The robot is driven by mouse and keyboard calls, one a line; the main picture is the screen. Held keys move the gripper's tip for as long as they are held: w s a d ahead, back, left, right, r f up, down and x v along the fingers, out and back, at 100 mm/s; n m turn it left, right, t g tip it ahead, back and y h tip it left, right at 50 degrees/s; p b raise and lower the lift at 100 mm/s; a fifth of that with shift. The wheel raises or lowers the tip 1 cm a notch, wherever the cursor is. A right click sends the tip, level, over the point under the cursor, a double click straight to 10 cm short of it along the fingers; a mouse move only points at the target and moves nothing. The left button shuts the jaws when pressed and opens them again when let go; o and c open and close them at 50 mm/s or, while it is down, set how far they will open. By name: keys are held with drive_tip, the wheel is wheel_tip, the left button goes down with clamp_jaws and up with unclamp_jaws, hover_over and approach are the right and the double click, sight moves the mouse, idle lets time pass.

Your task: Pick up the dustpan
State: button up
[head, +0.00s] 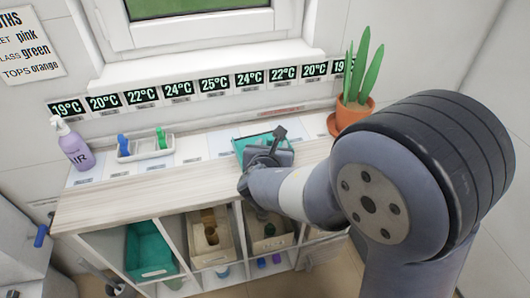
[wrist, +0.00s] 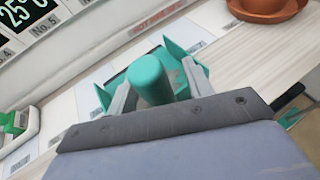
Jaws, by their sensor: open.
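The teal dustpan (head: 246,144) lies on the light counter top, partly hidden behind my gripper (head: 268,150). In the wrist view, the dustpan's rounded teal handle (wrist: 151,80) points toward the camera, with its pan sides (wrist: 180,50) behind it. My gripper (wrist: 156,84) is open, with one grey finger on each side of the handle. I cannot tell whether either finger touches it.
A potted plant (head: 352,117) stands right of the dustpan. A white tray (head: 145,147) with blue and green items and a purple spray bottle (head: 72,147) stand left. Bins (head: 150,250) sit in the shelves below. The counter's left front is clear.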

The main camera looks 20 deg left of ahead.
drive_tip(key=shift+c, duration=0.6)
clamp_jaws()
